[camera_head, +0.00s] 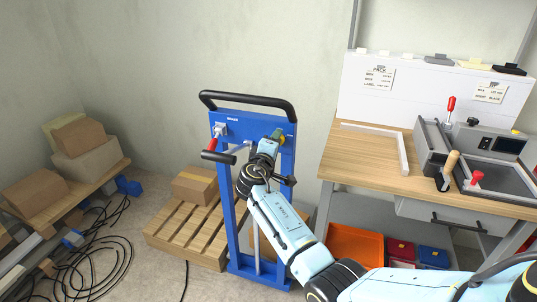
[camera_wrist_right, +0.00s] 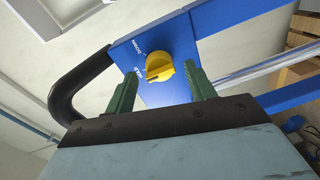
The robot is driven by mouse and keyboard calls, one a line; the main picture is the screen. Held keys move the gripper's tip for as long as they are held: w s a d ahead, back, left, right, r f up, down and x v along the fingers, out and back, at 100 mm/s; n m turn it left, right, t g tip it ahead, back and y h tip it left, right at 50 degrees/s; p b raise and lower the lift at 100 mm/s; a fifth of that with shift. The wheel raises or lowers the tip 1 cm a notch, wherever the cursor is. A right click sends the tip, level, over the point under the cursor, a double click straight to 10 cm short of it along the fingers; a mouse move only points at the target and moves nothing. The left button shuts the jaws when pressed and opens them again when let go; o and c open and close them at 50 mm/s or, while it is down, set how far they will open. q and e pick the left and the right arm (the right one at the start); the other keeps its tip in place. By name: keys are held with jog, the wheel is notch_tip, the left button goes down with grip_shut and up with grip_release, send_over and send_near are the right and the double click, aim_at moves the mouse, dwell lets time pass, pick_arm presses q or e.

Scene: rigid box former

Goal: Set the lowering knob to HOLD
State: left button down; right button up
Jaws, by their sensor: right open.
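The yellow lowering knob (camera_wrist_right: 158,66) sits on the blue panel (camera_wrist_right: 154,95) of the lift in the right wrist view. The panel has white lettering beside the knob, one word reading like DOWN and a second, partly legible one like HOLD. I cannot tell which mark the knob points at. My right gripper (camera_wrist_right: 161,74) is open, with its green fingers on either side of the knob; I cannot tell whether they touch it. In the head view my right gripper (camera_head: 277,136) is at the panel's upper right, and the knob is mostly hidden there. My left gripper is not in view.
The blue lift (camera_head: 233,225) has a black top handle (camera_head: 246,99) close above the panel and a red-tipped lever (camera_head: 213,144) at its left. A wooden pallet (camera_head: 190,240) with a carton is behind it. A workbench (camera_head: 362,165) stands right. Cables lie on the floor left.

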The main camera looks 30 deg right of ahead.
jog(key=v, duration=1.2)
jog(key=shift+s+a+p, duration=0.15)
jog(key=shift+a+p, duration=0.1)
jog(key=shift+p, duration=0.1)
jog(key=s+a+f+n+g+y, duration=0.1)
jog(key=s+a+f+y, duration=0.2)
jog(key=f, duration=0.9)
jog(key=s+f+n+g+y, duration=0.1)
jog(key=s+f+g+y, duration=0.3)
jog(key=f, duration=0.8)
jog(key=s+a+f+n+t+y, duration=0.15)
jog(key=s+f, duration=0.45)
jog(key=f, duration=0.6)
jog(key=s+f+m+g+y, duration=0.3)
jog(key=s+f+g, duration=0.1)
jog(key=s+f, duration=0.95)
jog(key=s+f+m+g, duration=0.1)
jog(key=s+f+m, duration=0.1)
jog(key=s, duration=1.1)
jog(key=s+d+f+m+g+y, duration=0.1)
jog(key=s+f, duration=0.3)
jog(key=s, duration=0.8)
jog(key=shift+s+d+m+g, duration=0.3)
jog(key=shift+s+m+g, duration=0.05)
jog(key=shift+m+g, duration=0.3)
